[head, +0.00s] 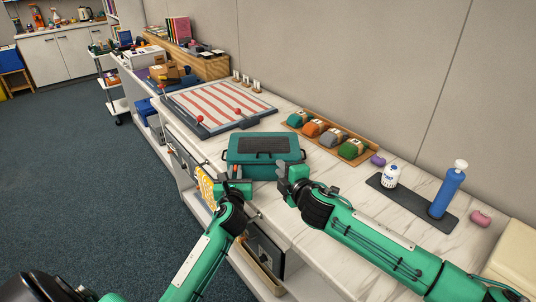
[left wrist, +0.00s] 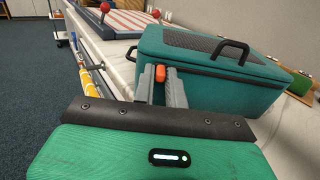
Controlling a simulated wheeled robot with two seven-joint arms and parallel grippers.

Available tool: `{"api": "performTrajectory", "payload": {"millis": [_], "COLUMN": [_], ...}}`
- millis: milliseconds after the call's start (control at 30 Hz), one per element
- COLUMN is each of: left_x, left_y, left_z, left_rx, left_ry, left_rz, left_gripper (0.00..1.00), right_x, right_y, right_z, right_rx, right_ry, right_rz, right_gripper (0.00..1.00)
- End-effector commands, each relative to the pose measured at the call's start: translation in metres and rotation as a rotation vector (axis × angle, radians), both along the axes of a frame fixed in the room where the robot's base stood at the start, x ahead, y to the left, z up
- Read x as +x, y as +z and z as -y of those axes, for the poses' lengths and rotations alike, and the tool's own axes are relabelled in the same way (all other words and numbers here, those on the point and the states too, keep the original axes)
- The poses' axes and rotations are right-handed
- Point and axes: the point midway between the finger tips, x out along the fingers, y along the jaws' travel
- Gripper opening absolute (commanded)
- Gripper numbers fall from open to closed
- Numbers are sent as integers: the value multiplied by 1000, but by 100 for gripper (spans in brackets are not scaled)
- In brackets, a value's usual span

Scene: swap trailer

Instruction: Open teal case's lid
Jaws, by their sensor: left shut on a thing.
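The teal case (head: 240,158) stands on the white counter with its lid (head: 264,146) down. The lid has a dark ribbed panel on top. In the left wrist view the case (left wrist: 215,85) shows a black handle (left wrist: 231,50) and a small orange latch (left wrist: 160,74) at its near side. My left gripper (head: 236,186) is at the front left of the case. Its fingers (left wrist: 161,86) are closed around the orange latch. My right gripper (head: 286,178) is by the front right corner of the case; its jaw gap is too unclear to judge.
A red-and-white striped board (head: 218,104) with red-knobbed levers lies behind left. A wooden tray (head: 330,137) with coloured pouches sits to the right. A dark mat (head: 412,200) holds a white bottle (head: 391,176) and a blue bottle (head: 447,192). The counter's front edge is close to the case.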

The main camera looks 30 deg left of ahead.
Motion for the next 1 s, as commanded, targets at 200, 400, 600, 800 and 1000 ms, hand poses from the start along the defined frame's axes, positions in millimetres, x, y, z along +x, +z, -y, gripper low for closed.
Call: {"api": "performTrajectory", "payload": {"millis": [200,400,600,800,1000], "left_x": [0,0,0,0,0], "left_y": [0,0,0,0,0], "left_z": [0,0,0,0,0], "left_rx": [0,0,0,0,0], "left_ry": [1,1,1,1,1], "left_rz": [0,0,0,0,0], "left_gripper": [0,0,0,0,0], "right_x": [16,31,44,55,62], "right_y": [-4,-8,-12,-14,-17], "right_z": [-23,-41,-58,-72,-82], "right_rx": [-1,-1,-1,1,1], "right_ry": [0,0,-1,-1,1], "right_rz": [1,1,1,1,1], "right_gripper": [16,16,16,16,16]}}
